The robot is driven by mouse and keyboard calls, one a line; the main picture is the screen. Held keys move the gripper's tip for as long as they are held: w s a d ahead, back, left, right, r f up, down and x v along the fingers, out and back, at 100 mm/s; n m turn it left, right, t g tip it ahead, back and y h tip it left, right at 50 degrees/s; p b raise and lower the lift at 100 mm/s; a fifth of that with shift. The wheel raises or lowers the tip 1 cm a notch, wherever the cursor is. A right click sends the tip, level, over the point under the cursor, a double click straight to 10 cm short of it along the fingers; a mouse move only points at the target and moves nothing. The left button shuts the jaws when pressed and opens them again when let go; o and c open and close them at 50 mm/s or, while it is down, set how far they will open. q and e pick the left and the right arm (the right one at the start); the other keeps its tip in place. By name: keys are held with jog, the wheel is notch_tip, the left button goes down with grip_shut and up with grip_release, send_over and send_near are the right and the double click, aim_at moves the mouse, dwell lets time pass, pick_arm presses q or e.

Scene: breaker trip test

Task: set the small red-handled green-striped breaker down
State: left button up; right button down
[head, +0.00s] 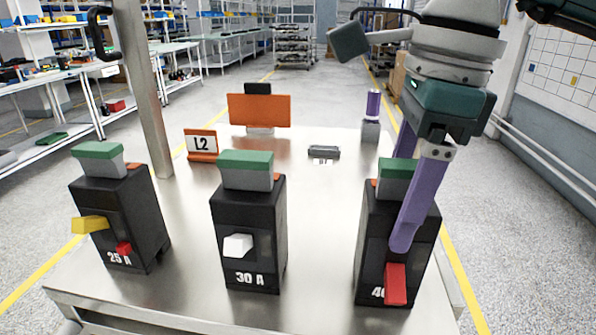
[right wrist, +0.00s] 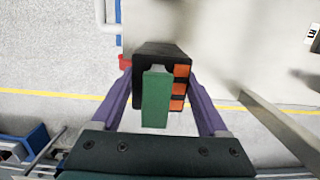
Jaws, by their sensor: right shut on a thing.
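The red-handled breaker (head: 375,225) is a black block with a green and grey top, at the right front of the steel table in the head view. Its red handle (head: 396,284) points down at its front, partly over a white "40" label. My right gripper (head: 402,215) is shut on it, one purple finger across its front and the other largely hidden behind. In the right wrist view the breaker (right wrist: 155,95) sits between both purple fingers (right wrist: 160,78), with orange patches beside its green top. I cannot tell whether its base touches the table. My left gripper is out of view.
A 30 A breaker with a white handle (head: 247,205) and a 25 A breaker with a yellow handle (head: 120,215) stand to the left. Behind are an L2 sign (head: 201,145), an orange plate (head: 259,110), a grey piece (head: 323,152) and a purple-topped post (head: 372,105). A metal post (head: 143,90) rises at left.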

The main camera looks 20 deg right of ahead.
grip_release()
jog(key=r, duration=0.4)
jog(key=d+r, duration=0.1)
jog(key=r, duration=0.7)
jog(key=shift+s+d, duration=0.15)
jog(key=shift+s, duration=0.25)
